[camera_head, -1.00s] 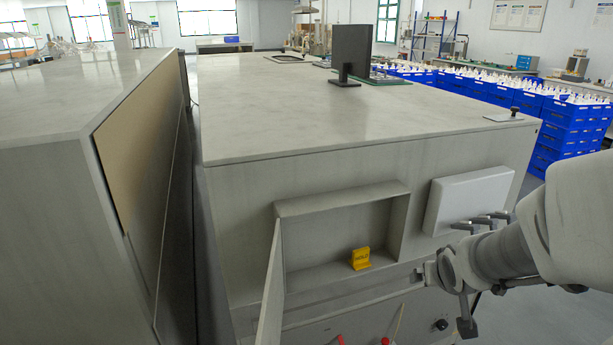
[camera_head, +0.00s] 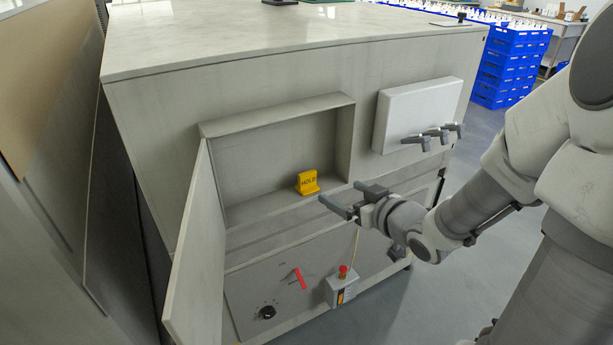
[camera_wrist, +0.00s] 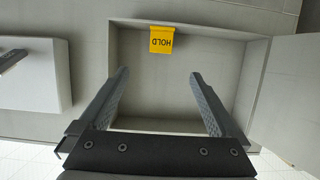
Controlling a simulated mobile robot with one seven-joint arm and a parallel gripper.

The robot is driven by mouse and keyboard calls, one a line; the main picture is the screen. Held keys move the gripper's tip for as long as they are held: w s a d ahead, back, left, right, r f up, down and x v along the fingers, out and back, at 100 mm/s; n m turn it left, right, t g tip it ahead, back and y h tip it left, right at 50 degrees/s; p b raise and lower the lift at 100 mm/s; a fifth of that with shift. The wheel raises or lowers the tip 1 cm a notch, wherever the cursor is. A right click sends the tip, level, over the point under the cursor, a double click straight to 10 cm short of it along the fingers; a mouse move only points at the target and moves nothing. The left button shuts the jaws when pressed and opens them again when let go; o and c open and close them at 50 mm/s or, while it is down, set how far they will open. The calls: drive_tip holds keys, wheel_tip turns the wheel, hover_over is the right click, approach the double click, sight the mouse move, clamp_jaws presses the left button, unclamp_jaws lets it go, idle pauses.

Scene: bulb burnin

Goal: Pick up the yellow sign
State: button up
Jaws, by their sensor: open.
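The yellow sign (camera_head: 307,182), marked HOLD, stands on the floor of an open recessed compartment (camera_head: 250,130) in the front of the grey cabinet, near its right side. In the wrist view the sign (camera_wrist: 162,40) appears upside down, beyond and between the fingertips. My gripper (camera_head: 354,200) is open and empty, in front of the compartment and to the right of the sign, apart from it. The wrist view shows both fingers of my gripper (camera_wrist: 158,80) spread wide with nothing between them.
The compartment's door (camera_head: 196,250) hangs open at the left. A white box with grey levers (camera_head: 415,115) is on the cabinet face at the right. Below are a panel with a red lever (camera_head: 299,278), a black knob (camera_head: 267,312) and a small box with a red button (camera_head: 342,285).

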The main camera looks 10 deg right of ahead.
drive_tip(key=shift+w+p, duration=0.55)
drive_tip(key=shift+p, duration=1.25)
drive_tip(key=b, duration=0.4)
approach(309, 177)
drive_tip(key=x, duration=0.4)
drive_tip(key=shift+f, duration=0.4)
drive_tip(key=x, duration=0.2)
drive_tip(key=b+x, duration=0.1)
drive_tip(key=x, duration=0.3)
drive_tip(key=shift+w+a+r+b, duration=0.2)
drive_tip(key=shift+w+r+b, duration=0.05)
drive_tip(key=shift+w+b, duration=0.05)
drive_tip(key=c, duration=1.4)
